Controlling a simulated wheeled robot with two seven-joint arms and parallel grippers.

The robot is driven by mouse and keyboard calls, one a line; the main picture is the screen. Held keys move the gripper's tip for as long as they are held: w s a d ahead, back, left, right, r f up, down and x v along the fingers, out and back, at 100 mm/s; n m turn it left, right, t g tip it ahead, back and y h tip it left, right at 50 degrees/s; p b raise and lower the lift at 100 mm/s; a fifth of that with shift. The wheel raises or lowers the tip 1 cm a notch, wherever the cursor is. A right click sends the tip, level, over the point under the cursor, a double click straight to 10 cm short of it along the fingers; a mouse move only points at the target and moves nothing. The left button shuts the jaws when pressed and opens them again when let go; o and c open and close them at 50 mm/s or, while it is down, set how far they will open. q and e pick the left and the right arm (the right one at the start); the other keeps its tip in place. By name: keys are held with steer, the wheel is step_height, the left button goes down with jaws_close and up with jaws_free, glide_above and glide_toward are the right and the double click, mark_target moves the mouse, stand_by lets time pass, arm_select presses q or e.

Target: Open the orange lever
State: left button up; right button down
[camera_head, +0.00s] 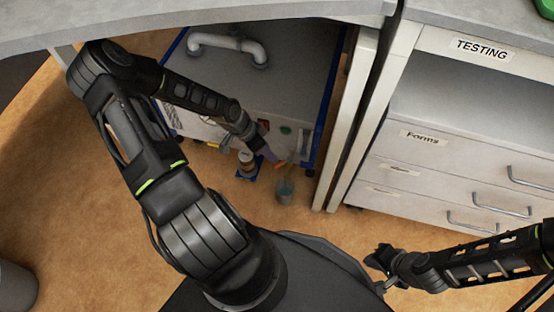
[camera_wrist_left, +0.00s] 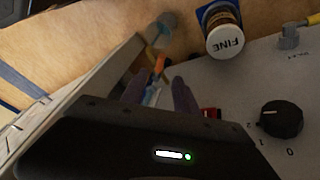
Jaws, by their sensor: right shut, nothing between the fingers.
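The orange lever (camera_head: 280,164) is a small piece low on the front of the grey machine (camera_head: 290,65). In the left wrist view the orange lever (camera_wrist_left: 160,63) shows just beyond the gap between my fingertips, with a pale blue-white part nearer me. My left gripper (camera_head: 268,153) is at the machine's front, close to the lever. In its wrist view the left gripper's fingers (camera_wrist_left: 158,92) stand apart on either side of the lever's line; I cannot tell whether they touch it. My right gripper (camera_head: 380,268) is shut and empty, low at the right, far from the machine.
A jar marked FINE (camera_wrist_left: 225,38) with a white lid stands on a blue base beside the lever. A clear beaker (camera_head: 285,191) stands on the floor below it. A black dial (camera_wrist_left: 282,119) is on the panel. A drawer cabinet (camera_head: 440,150) stands at right; the tabletop (camera_head: 200,18) overhangs the machine.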

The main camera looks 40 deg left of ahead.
mark_target(279, 163)
arm_select(q)
steer(key=b+x, duration=0.3)
steer(key=x, duration=0.4)
steer(key=shift+d, duration=0.1)
steer(key=shift+c, duration=0.2)
jaws_close()
